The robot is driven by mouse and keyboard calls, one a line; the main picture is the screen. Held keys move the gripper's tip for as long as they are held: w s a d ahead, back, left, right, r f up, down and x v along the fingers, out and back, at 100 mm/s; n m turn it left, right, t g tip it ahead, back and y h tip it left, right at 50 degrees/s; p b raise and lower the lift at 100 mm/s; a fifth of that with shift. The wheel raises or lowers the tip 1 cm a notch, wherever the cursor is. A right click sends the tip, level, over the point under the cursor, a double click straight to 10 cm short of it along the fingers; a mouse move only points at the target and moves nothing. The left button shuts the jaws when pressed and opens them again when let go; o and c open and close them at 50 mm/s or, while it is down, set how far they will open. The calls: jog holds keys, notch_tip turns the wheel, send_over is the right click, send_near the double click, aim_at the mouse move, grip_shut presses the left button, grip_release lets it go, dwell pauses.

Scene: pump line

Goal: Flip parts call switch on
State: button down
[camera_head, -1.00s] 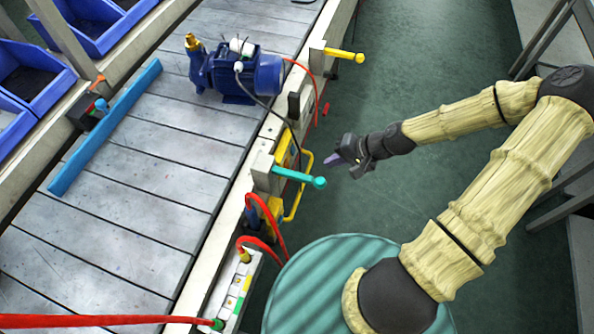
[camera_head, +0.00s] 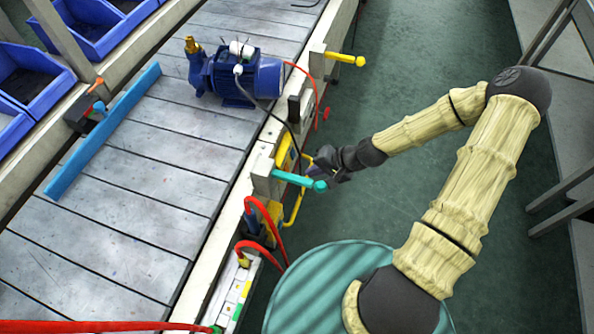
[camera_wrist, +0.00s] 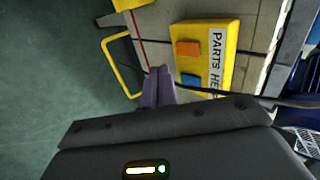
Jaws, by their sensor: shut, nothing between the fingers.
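A yellow box (camera_wrist: 207,55) with an orange part (camera_wrist: 187,48), a blue part (camera_wrist: 191,80) and lettering that starts "PARTS HE" fills the upper middle of the wrist view. The rest of the lettering is hidden. In the head view the yellow box (camera_head: 284,148) is on the conveyor's near side, mostly edge-on. My gripper (camera_head: 313,171) is beside it, just above the teal lever (camera_head: 292,178). In the wrist view the purple fingers of my gripper (camera_wrist: 158,72) are together and empty, left of the box. I cannot tell whether they touch anything.
A yellow tube handle (camera_wrist: 118,62) stands out left of the box. A yellow lever (camera_head: 343,57) sticks out farther along the conveyor (camera_head: 150,150). A blue pump (camera_head: 235,75) stands on the belt. Red hoses (camera_head: 268,222) loop below the teal lever.

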aim_at(286, 169)
jog(key=a, duration=0.1)
jog(key=w+a+f, duration=0.1)
jog(key=a, duration=0.1)
jog(key=a+f, duration=0.1)
jog(key=a, duration=0.1)
jog(key=shift+w+f, duration=0.15)
jog(key=shift+w, duration=0.2)
